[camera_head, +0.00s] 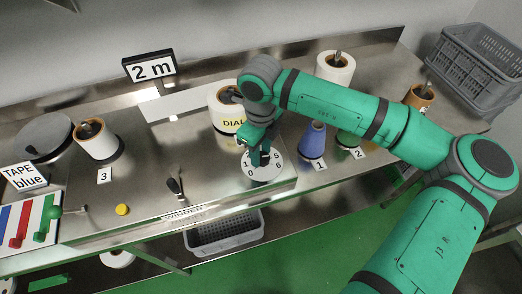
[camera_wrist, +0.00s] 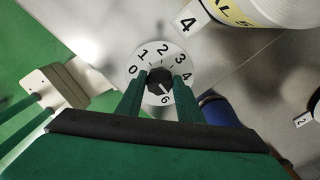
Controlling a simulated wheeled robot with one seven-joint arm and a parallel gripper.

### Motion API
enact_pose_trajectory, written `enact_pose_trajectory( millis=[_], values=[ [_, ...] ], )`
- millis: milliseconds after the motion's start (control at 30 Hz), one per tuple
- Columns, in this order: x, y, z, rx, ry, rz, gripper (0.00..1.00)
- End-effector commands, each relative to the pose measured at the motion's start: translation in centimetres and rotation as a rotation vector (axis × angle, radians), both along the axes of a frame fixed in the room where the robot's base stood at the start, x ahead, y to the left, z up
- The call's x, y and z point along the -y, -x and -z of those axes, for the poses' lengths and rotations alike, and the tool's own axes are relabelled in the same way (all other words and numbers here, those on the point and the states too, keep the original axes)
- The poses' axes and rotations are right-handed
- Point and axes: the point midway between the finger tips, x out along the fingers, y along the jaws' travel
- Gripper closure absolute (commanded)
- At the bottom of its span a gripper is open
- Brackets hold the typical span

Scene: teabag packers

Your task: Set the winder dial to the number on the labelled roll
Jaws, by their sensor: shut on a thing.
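The winder dial (camera_head: 265,170) is a white numbered disc on the steel bench, also in the wrist view (camera_wrist: 150,62). My gripper (camera_head: 257,152) is shut on its black knob (camera_wrist: 159,79), one finger on each side. A small white mark on the knob points down-right in the wrist view, towards the 6 side. The right finger hides the 5. The labelled roll (camera_head: 223,103) is white with a yellow band reading "DIAL"; its number is hidden in the head view. In the wrist view the band (camera_wrist: 238,14) appears to end in 5.
A "4" card (camera_wrist: 187,20) lies by the labelled roll. A blue cone (camera_head: 313,140) stands right of the dial, near card 1. A black lever (camera_head: 175,185) and yellow button (camera_head: 122,210) are on the left. A grey crate (camera_head: 222,236) sits below.

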Motion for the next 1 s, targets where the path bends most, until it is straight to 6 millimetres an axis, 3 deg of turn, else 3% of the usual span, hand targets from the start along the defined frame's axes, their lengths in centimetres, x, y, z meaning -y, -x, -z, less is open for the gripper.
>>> enact_pose_trajectory(
  millis=[400,1000],
  values=[
    [-0.09,0.07,-0.08,0.002,-0.001,-0.239,0.89],
    [-0.14,0.07,-0.11,0.002,-0.002,-0.292,0.89]
  ],
)
